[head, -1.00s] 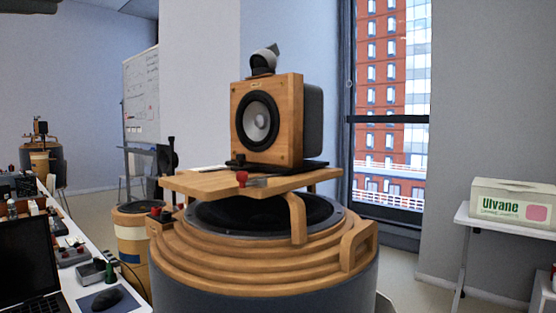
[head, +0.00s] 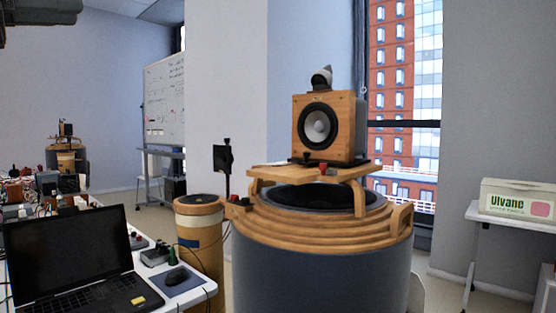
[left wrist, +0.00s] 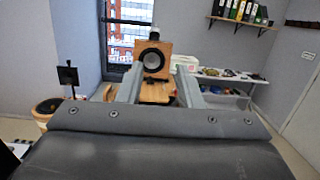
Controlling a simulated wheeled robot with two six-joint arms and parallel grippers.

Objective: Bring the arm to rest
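My left gripper (left wrist: 158,72) is open and empty in the left wrist view, its two grey fingers well apart. The wooden speaker (left wrist: 153,60) shows beyond and between the fingers, with nothing held. In the head view, a dark grey part of my left arm (head: 40,10) is cut off at the top left corner, high above the desk and far from the speaker. The fingertips cannot be made out there. The speaker (head: 330,127) stands upright on a wooden platform (head: 280,176) over a large round drum-shaped base (head: 320,262). My right gripper is in neither view.
A desk at the left holds an open laptop (head: 75,262), a mouse (head: 177,276) and small devices. A wooden cylinder (head: 200,240) stands between desk and base. A white box (head: 517,201) sits on a side table at the right. A whiteboard (head: 164,100) stands behind.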

